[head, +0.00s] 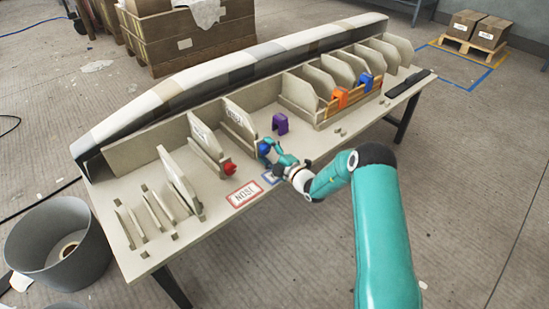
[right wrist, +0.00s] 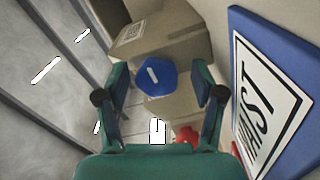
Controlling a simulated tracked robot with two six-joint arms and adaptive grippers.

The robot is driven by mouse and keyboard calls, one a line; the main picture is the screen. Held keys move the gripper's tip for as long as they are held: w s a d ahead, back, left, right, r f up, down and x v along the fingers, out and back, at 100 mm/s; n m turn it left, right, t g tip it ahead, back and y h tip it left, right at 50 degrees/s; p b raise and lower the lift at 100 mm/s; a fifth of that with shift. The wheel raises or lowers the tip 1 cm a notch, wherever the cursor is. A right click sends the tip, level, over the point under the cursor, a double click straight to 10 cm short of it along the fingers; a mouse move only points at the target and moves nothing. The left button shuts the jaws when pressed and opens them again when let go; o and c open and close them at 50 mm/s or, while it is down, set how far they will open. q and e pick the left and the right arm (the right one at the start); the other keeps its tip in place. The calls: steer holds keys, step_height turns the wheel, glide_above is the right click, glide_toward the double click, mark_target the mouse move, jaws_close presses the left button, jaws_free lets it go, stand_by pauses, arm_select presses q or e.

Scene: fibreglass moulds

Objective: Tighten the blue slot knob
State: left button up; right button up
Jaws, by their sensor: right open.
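The blue slot knob (right wrist: 156,77) is a faceted blue cap with a pale slot mark on its face. It sits on the end of a beige slot block and shows small in the head view (head: 264,149). My right gripper (head: 270,154) is at the knob from the front right. In the right wrist view the gripper (right wrist: 160,84) is open, one finger on each side of the knob, with visible gaps. Whether the knob is touched I cannot tell. A red knob (head: 229,169) is on the neighbouring block and also shows in the right wrist view (right wrist: 187,134). My left gripper is out of view.
A blue-edged card (head: 270,177) and a red-edged card (head: 244,193) lie at the table's front edge. Upright boards and a long mould (head: 230,70) line the back. A grey bin (head: 60,250) stands at left.

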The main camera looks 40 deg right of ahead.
steer(key=s+d, duration=0.1)
steer(key=s, duration=1)
steer(key=shift+s, duration=0.35)
